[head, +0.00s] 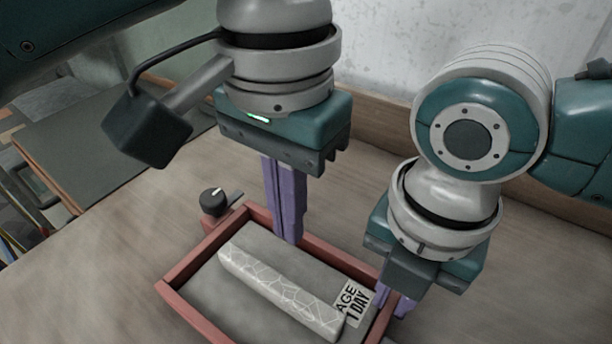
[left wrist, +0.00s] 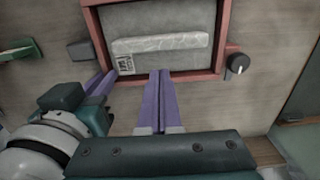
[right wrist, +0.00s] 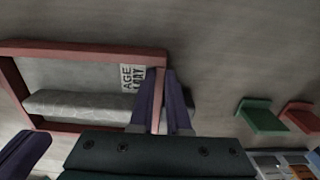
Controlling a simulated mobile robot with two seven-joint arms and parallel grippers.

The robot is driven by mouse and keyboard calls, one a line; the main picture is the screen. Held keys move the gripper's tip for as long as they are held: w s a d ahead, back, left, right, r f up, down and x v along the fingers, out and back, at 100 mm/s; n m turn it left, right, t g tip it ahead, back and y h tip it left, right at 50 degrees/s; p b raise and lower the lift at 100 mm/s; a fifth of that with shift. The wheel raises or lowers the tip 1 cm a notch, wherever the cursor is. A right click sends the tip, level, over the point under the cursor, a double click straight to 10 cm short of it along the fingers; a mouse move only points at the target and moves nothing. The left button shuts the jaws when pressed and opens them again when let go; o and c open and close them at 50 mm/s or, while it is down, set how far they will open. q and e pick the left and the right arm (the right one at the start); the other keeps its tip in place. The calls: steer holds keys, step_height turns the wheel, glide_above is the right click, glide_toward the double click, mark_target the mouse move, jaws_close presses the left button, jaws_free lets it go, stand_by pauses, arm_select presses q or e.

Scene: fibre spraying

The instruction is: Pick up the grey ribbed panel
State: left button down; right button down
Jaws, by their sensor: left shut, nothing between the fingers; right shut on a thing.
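The grey ribbed panel (head: 205,291) lies flat inside a red-brown frame (head: 190,306). One raised pale rib with white veins runs along it, and an "AGE 1 DAY" label (head: 353,304) sits near one end. My left gripper (head: 290,240) is shut and empty, its purple fingers pointing down at the frame's long far wall; whether they touch it I cannot tell. My right gripper (head: 396,303) is at the frame's short right wall. In the right wrist view its fingers (right wrist: 161,72) stand either side of that wall (right wrist: 158,96), shut on it.
A black dial (head: 212,202) stands beside the frame's left end. A dark block (left wrist: 80,51) sits by its other end. Green (right wrist: 262,117) and red (right wrist: 301,116) pieces lie farther off on the wooden table. Bare tabletop (head: 100,270) shows left of the frame.

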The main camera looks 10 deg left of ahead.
mark_target(290, 261)
arm_select(q)
step_height(290, 261, down, 7)
steer(key=shift+f, duration=0.2)
arm_select(e)
steer(key=shift+s+a, duration=0.1)
steer(key=shift+s, duration=0.05)
